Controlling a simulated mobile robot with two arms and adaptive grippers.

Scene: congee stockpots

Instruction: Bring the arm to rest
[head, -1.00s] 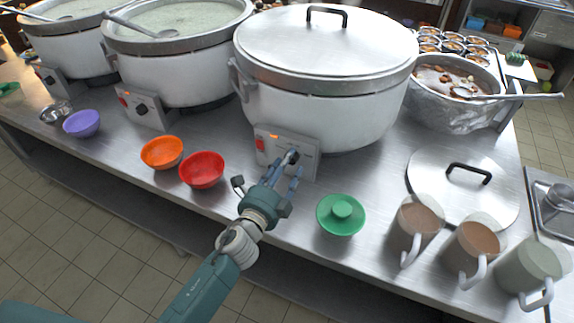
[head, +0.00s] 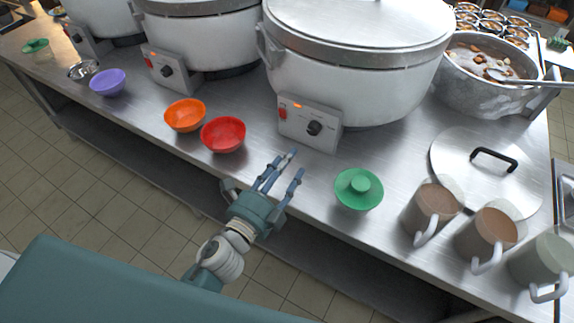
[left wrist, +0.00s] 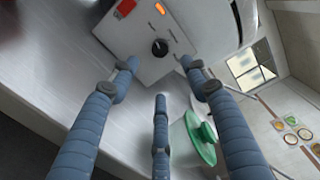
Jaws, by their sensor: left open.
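My left gripper (head: 283,172) is open and empty in the head view, at the front edge of the steel counter (head: 150,138). Its fingers point toward the control box (head: 310,124) of the large lidded stockpot (head: 350,70), with a gap between. In the left wrist view, the spread fingers (left wrist: 160,75) frame the control box's black knob (left wrist: 160,47), with nothing between them. An orange light shows on the box beside a red switch. My right gripper is not in view.
A red bowl (head: 223,134) and an orange bowl (head: 185,115) stand left of the gripper. Free floor (head: 130,195) lies in front of the counter.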

